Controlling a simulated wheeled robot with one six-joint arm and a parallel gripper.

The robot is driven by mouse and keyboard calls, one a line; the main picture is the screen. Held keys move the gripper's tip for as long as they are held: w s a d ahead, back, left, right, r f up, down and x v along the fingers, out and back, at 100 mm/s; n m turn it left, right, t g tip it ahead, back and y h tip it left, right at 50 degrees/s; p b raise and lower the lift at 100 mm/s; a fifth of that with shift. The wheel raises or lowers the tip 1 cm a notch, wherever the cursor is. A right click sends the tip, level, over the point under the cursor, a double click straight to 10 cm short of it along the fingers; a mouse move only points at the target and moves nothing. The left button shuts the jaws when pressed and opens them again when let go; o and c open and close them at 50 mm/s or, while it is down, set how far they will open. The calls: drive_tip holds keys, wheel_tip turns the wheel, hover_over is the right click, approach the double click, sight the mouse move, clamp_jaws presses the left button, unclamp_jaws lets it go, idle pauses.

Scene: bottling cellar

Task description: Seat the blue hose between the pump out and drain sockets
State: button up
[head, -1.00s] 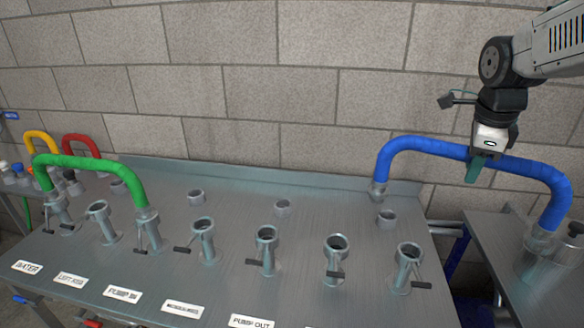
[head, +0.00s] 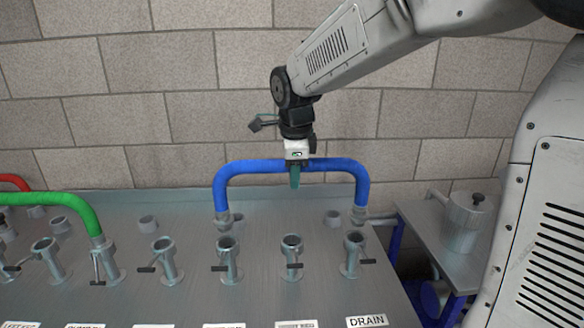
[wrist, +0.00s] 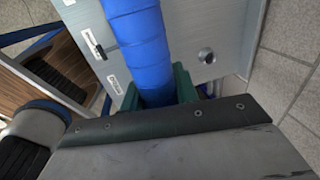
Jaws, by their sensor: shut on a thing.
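The blue hose (head: 250,167) is an upside-down U with pale metal end fittings. My gripper (head: 295,178) is shut on the middle of its top span and holds it up. The hose's left end appears above and a little behind the pump out socket (head: 228,262). Its right end appears above and a little behind the drain socket (head: 353,258), at the DRAIN label. Both ends look apart from the sockets; exact depth is hard to tell. In the wrist view, the hose (wrist: 140,45) runs between the green jaws (wrist: 183,85); its ends are not clear there.
An open socket (head: 292,260) stands between those two. A green hose (head: 60,198) is seated at the left, with part of a red hose (head: 14,182) behind it. A metal side table (head: 420,225) with a lidded pot (head: 467,222) stands at right. A block wall is close behind.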

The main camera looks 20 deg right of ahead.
wheel_tip(320, 180, down, 6)
idle(0.9)
drive_tip(key=shift+f, duration=0.5)
idle(1.1)
drive_tip(key=o, duration=1)
drive_tip(key=shift+o, duration=0.2)
drive_tip(key=r, duration=0.2)
drive_tip(key=s+r, duration=0.1)
drive_tip(key=r, duration=0.4)
drive_tip(key=shift+s+a+r, duration=0.25)
drive_tip(key=shift+a+r, duration=0.05)
drive_tip(key=s+d+f+n, duration=0.1)
drive_tip(key=s+d+n, duration=0.2)
drive_tip(key=s+n, duration=1.8)
drive_tip(key=s, duration=0.7)
drive_tip(key=shift+s+n+g+y, duration=0.3)
drive_tip(key=shift+s+g, duration=0.1)
